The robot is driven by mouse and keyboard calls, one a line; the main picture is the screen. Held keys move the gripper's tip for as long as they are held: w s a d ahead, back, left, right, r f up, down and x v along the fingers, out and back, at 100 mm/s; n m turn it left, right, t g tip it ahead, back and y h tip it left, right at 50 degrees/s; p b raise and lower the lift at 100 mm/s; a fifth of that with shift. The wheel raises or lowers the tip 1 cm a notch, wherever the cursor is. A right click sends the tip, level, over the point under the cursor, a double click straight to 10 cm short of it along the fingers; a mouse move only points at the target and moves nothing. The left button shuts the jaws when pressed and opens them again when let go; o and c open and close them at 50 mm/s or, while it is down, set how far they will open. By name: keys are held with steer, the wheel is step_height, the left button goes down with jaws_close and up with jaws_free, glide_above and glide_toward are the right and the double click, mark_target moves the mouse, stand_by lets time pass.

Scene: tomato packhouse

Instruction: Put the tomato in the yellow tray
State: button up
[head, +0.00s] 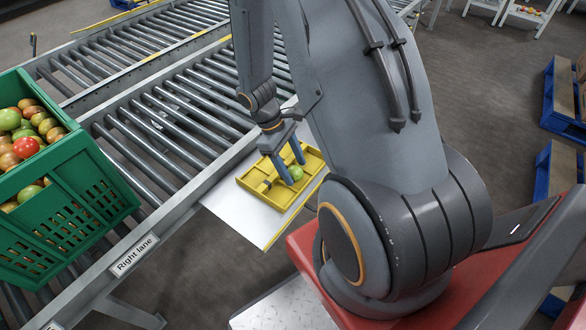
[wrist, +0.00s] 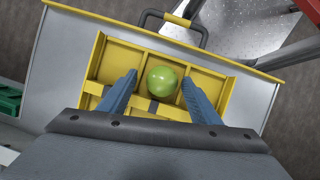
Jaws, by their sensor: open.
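A green tomato (head: 296,173) sits inside the yellow tray (head: 262,204). In the wrist view the tomato (wrist: 163,81) lies in the middle compartment of the tray (wrist: 226,104), with dividers on either side. My gripper (head: 294,169) points down into the tray with its jaws open. In the wrist view its blue fingers (wrist: 159,80) stand on the left and right of the tomato, with gaps seeming to show on both sides. Whether the tomato touches the compartment floor is hard to tell, but it appears to rest there.
The tray is on a pale metal shelf (head: 222,204) beside the roller conveyor (head: 165,125). A green crate (head: 95,195) full of red and green tomatoes stands on the conveyor at left. A sign on the conveyor's edge (head: 134,256) reads "Right lane".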

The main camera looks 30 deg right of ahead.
steer(key=v, duration=1.1)
steer(key=s+a+r+m+t+y, duration=0.1)
steer(key=s+a+r+m+t, duration=0.1)
steer(key=s+r, duration=0.4)
steer(key=s+a+r+m+t+y, duration=0.1)
steer(key=s+a+r+m, duration=0.3)
steer(key=r, duration=0.6)
steer(key=shift+s+r+m+t, duration=0.25)
steer(key=shift+s+m+t, duration=0.25)
steer(key=shift+s+m, duration=0.4)
steer(key=shift+r+p, duration=0.1)
steer(key=shift+p, duration=0.3)
steer(key=a+r+n+p, duration=0.1)
steer(key=a+r+p, duration=0.3)
steer(key=p, duration=0.4)
steer(key=shift+s+a+r+n, duration=0.2)
steer(key=shift+s+r+n, duration=0.15)
steer(key=shift+n, duration=0.05)
